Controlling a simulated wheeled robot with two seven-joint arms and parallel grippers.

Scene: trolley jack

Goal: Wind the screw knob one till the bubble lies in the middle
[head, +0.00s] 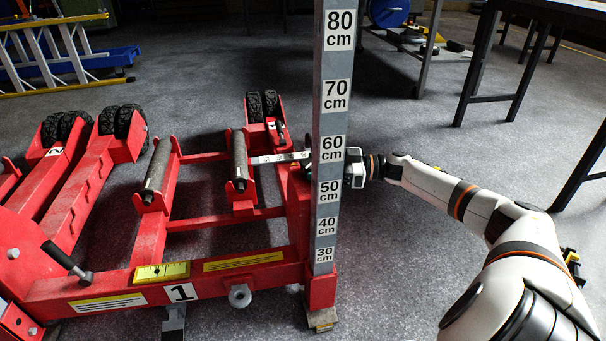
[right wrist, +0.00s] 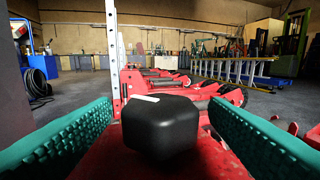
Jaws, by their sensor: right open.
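The red trolley jack (head: 215,262) carries a "1" label (head: 181,293) on its front beam. A yellow level (head: 162,271) lies on that beam, left of the post; its bubble is too small to place. My right gripper (head: 352,168) is at the jack's right side, partly hidden behind the upright post. In the right wrist view, its green fingers stand open on either side of a black rounded knob (right wrist: 160,126), with gaps on both sides. The knob carries no readable number. My left gripper is not in view.
A grey measuring post (head: 331,120) with centimetre labels stands close in front of my right gripper. A black-gripped lever (head: 62,258) sticks up at the left. Dark tables (head: 545,10) stand at the right.

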